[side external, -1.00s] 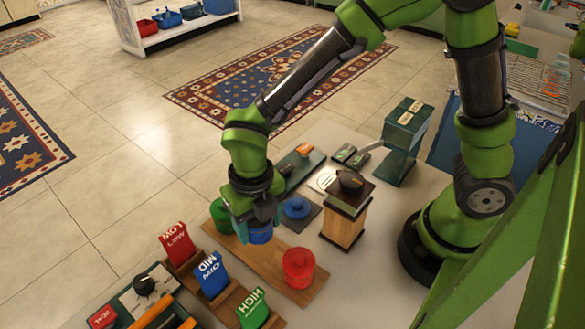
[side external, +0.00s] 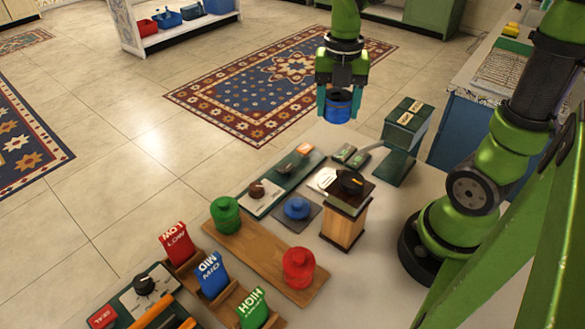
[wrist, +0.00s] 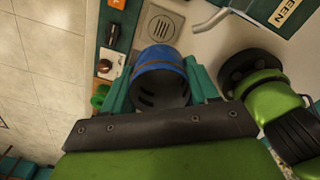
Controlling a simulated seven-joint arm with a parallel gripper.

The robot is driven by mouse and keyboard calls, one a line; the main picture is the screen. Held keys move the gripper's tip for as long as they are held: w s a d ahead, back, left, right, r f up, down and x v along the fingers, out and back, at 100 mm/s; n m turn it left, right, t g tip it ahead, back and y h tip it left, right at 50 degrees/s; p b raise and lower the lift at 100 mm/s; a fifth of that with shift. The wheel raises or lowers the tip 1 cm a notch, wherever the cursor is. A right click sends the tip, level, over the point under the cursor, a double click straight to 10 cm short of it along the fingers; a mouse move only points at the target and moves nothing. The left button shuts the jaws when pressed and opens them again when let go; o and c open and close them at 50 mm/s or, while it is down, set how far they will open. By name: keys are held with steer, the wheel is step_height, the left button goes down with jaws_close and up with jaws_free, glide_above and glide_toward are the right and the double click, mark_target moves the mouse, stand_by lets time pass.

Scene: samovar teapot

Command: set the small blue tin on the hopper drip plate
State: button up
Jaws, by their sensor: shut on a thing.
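My gripper (side external: 339,104) is shut on the small blue tin (side external: 338,110) and holds it high above the far part of the table. In the wrist view the blue tin (wrist: 157,60) sits between the teal fingers of my gripper (wrist: 160,88). The drip plate (wrist: 160,28), a pale square with a round grate, lies just beyond the tin in that view. In the side view the drip plate (side external: 321,180) lies on the table, partly hidden by the wooden box. The green hopper (side external: 408,126) stands right of it, with a grey spout toward the plate.
A wooden box with a black knob (side external: 348,205) stands close in front of the plate. A blue lidded piece (side external: 297,208) sits on a dark pad. Green (side external: 225,214) and red (side external: 298,267) canisters stand on a wooden board. Small switch panels lie behind the plate.

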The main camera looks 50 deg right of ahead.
mark_target(330, 182)
steer(key=f, duration=1.8)
steer(key=shift+s+a, duration=0.15)
steer(key=shift+s, duration=0.1)
steer(key=shift+f, duration=0.15)
steer(key=o, duration=0.8)
